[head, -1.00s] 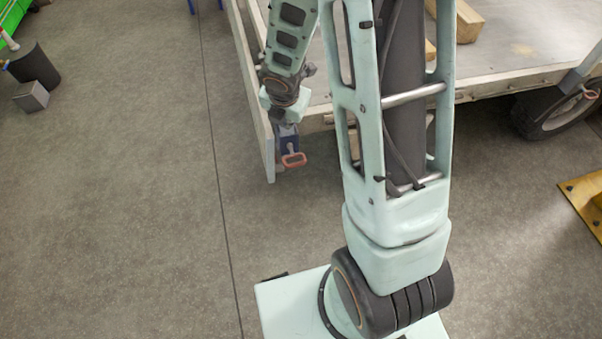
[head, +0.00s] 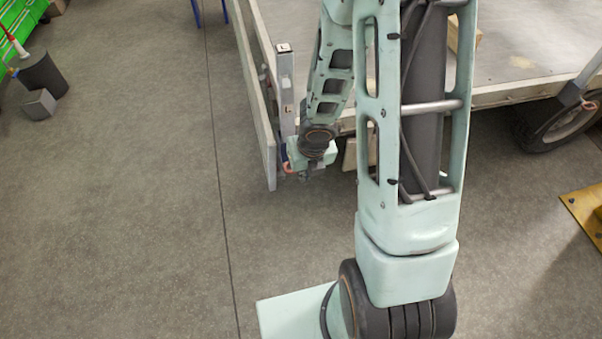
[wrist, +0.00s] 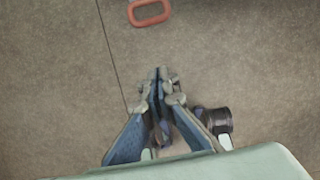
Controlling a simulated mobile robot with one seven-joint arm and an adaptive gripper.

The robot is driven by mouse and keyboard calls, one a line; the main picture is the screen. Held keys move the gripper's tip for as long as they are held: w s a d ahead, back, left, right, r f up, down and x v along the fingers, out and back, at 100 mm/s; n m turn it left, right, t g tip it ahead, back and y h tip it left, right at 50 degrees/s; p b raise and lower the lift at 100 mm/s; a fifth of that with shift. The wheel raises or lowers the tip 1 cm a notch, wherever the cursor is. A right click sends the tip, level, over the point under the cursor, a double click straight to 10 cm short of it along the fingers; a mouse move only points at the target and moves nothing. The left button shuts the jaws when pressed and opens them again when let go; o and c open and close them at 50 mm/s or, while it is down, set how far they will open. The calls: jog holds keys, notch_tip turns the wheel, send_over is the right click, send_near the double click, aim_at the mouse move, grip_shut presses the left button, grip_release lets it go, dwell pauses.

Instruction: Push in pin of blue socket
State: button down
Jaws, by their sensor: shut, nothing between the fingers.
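My gripper (wrist: 160,76) is shut and empty in the wrist view, its fingertips together over the floor. An orange-red loop handle (wrist: 150,12) shows at the top edge of that view, beyond and apart from the fingertips. In the head view the handle (head: 288,168) is partly hidden beside my gripper (head: 311,175), at the trailer's rear left corner. A sliver of blue (head: 283,154), which may be the blue socket, shows just above it. The pin cannot be made out in either view.
The trailer's side board (head: 262,130) and a grey upright post (head: 286,90) stand close left of my gripper. The trailer bed (head: 530,40) is behind my arm, with a wheel (head: 560,130) at right. A yellow piece (head: 585,210) lies far right.

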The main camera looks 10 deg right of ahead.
jog(key=b+x, duration=0.8)
jog(key=x, duration=0.3)
jog(key=shift+w+a+r+p, duration=0.1)
jog(key=shift+w+r+p, duration=0.2)
jog(key=shift+w+p, duration=0.35)
jog(key=shift+w+d+r+p, duration=0.1)
jog(key=shift+w+r+p, duration=0.2)
jog(key=shift+w+p, duration=0.35)
jog(key=shift+w+a+r+p, duration=0.1)
jog(key=shift+w+r+p, duration=0.25)
jog(key=shift+w+p, duration=0.3)
jog(key=shift+s, duration=0.1)
